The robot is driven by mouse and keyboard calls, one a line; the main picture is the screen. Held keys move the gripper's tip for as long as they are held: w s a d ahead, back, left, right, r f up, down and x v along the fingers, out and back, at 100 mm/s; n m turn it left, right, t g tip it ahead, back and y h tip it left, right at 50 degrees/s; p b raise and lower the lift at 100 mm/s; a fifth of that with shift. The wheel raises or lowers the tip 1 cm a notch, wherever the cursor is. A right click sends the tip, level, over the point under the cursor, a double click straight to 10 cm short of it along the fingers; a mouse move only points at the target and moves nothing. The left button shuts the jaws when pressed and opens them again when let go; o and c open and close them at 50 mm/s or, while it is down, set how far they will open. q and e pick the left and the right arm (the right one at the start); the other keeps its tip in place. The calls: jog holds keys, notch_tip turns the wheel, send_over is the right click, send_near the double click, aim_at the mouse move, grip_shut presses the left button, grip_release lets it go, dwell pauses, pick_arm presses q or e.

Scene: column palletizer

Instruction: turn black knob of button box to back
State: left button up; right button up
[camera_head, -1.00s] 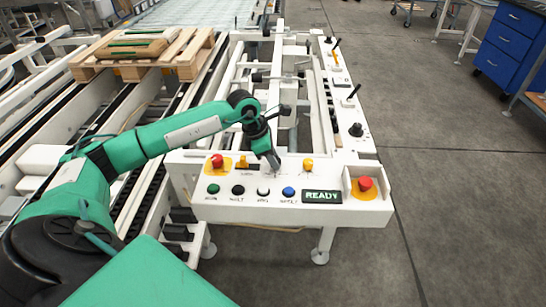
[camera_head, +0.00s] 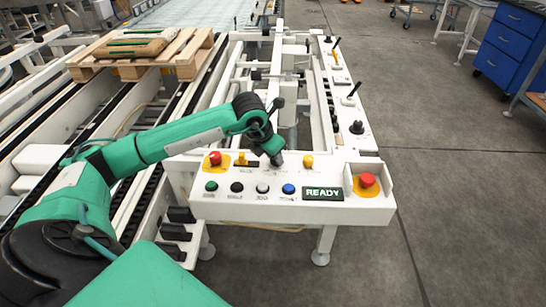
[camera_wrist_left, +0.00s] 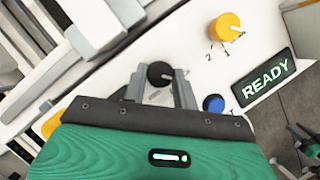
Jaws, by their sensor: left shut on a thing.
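The white button box (camera_head: 225,208) stands in front of me with a lit READY display (camera_head: 323,194). The black knob (camera_wrist_left: 160,73) shows in the left wrist view between the two fingers of my left gripper (camera_wrist_left: 160,85). The fingers are shut on it. My right gripper is not in view.
A red button on yellow (camera_head: 216,158) and a yellow switch (camera_head: 243,161) lie left of my gripper. Green, black, white and blue buttons (camera_head: 288,189) line the front. A red emergency button (camera_head: 367,180) is at the right corner.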

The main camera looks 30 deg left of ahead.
pick_arm(q)
jog(key=shift+n+y, duration=0.3)
jog(key=shift+n, duration=0.4)
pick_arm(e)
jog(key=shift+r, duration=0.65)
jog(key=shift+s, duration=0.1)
pick_arm(q)
jog(key=o, duration=1)
jog(key=shift+c, duration=0.2)
jog(key=v, duration=1.3)
jog(key=shift+s+r, duration=0.3)
jog(key=shift+r, duration=0.05)
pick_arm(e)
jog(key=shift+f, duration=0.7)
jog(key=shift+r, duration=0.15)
pick_arm(q)
jog(key=shift+f, duration=0.1)
